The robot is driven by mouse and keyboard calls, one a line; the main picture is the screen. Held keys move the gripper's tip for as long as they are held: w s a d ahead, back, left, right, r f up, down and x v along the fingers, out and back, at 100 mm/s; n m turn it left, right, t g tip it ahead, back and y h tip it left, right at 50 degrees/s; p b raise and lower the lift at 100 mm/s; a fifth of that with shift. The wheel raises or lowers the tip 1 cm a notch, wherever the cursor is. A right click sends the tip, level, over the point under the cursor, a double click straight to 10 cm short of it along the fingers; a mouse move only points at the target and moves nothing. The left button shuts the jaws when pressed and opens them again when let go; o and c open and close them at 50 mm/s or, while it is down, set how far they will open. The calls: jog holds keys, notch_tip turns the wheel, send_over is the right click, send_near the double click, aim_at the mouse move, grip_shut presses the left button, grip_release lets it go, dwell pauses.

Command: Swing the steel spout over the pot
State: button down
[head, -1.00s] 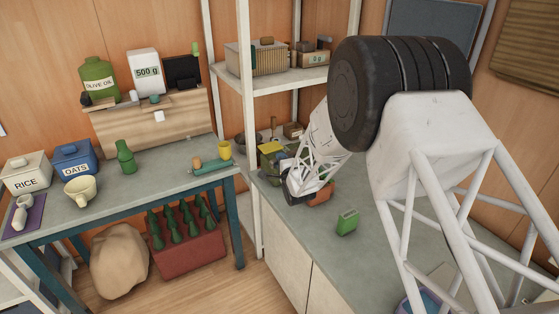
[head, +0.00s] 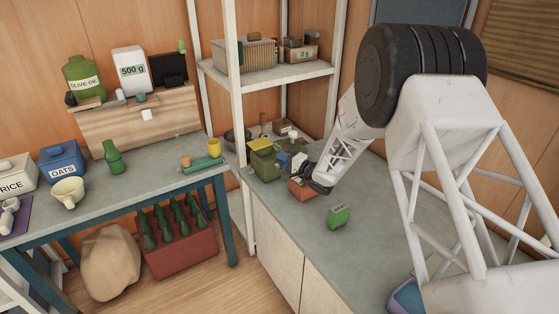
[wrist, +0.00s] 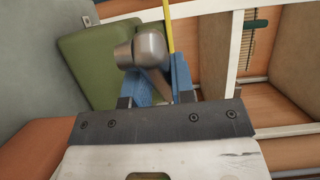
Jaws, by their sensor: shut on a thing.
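In the wrist view, a steel piece with a thick rounded head, which I take for the steel spout (wrist: 146,47), rises between my gripper's fingers. Its narrow brownish shaft runs down between the jaws of my gripper (wrist: 152,98), which are shut on it. Blue surfaces flank the shaft; I cannot tell whether they are pads or a separate thing. In the head view, my gripper (head: 308,178) is low over the back of the grey counter, by an orange block. The spout cannot be made out there. A dark bowl-like vessel (head: 236,139), perhaps the pot, stands at the counter's far left.
An olive box (head: 263,166) with a yellow top stands left of my gripper. An orange block (head: 300,190) is beneath it. Shelf posts (head: 240,130) rise at the left. The counter's front right is mostly clear.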

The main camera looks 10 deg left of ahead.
jog(key=shift+d+g, duration=0.2)
jog(key=shift+g, duration=0.1)
jog(key=c, duration=1.2)
grip_release()
jog(key=shift+c, duration=0.2)
jog(key=shift+v, duration=3.9)
jog(key=shift+f, duration=0.1)
